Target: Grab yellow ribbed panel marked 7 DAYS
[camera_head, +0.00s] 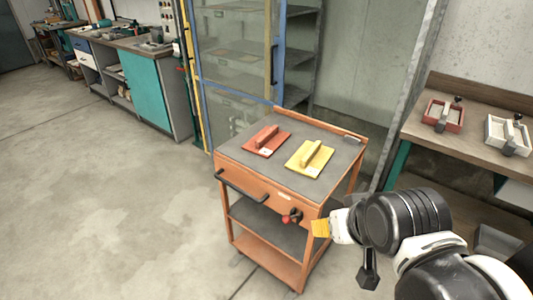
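A yellow panel (303,164) with a raised rib along its top lies flat on the grey top of an orange cart (254,182). A small pale label shows near its front corner, but its writing is too small to read. A similar red panel (262,146) lies to its left, apart from it. My arm enters from the lower right. My gripper (294,217) is in front of the cart's right side, lower in the picture than the yellow panel and apart from it. Red, black and yellow-orange parts show at the arm's end; finger opening is unclear.
The cart has a dark side handle (240,188) and lower shelves. A wooden bench (477,131) at right holds a red framed item (443,117) and a white one (507,136). A glazed cabinet (232,75) stands behind the cart. Floor at left is clear.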

